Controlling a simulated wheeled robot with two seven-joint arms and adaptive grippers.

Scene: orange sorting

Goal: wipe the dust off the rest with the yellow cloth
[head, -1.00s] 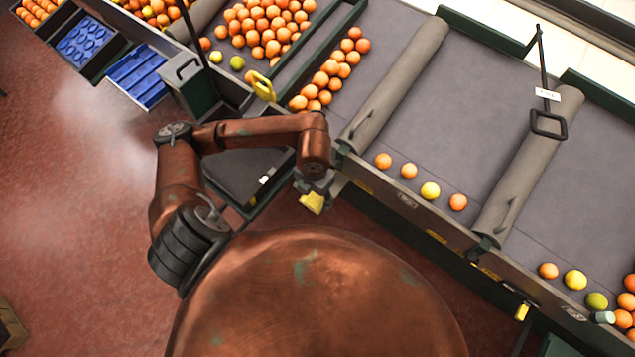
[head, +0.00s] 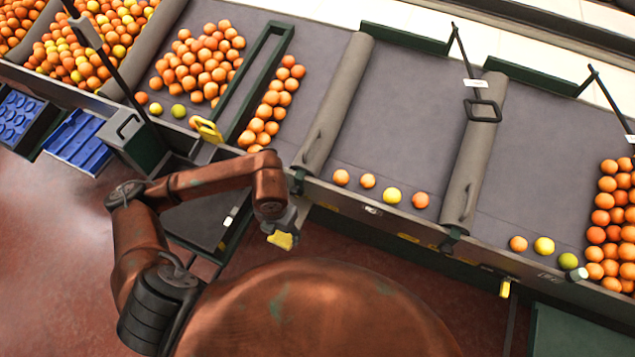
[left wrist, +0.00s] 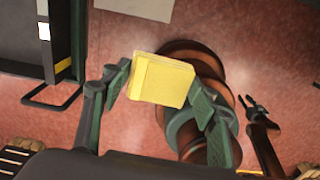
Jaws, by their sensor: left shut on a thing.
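My left gripper (head: 283,228) is shut on a yellow cloth (head: 280,240) in front of the table, over the floor. In the left wrist view the cloth (left wrist: 162,80) is a folded pad between the two green fingers (left wrist: 160,95). A grey padded rest (head: 338,105) lies across the table, its near end above and slightly right of the gripper. Another such rest (head: 473,150) is further right. The cloth touches neither. I cannot make out dust on them. A small dark gripper (left wrist: 256,104), apparently my right one, shows in the left wrist view; its jaws are unclear.
Several loose oranges (head: 341,177) lie along the table's near edge between the rests. Blue trays (head: 78,140) are at left. The belt between the rests is mostly clear.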

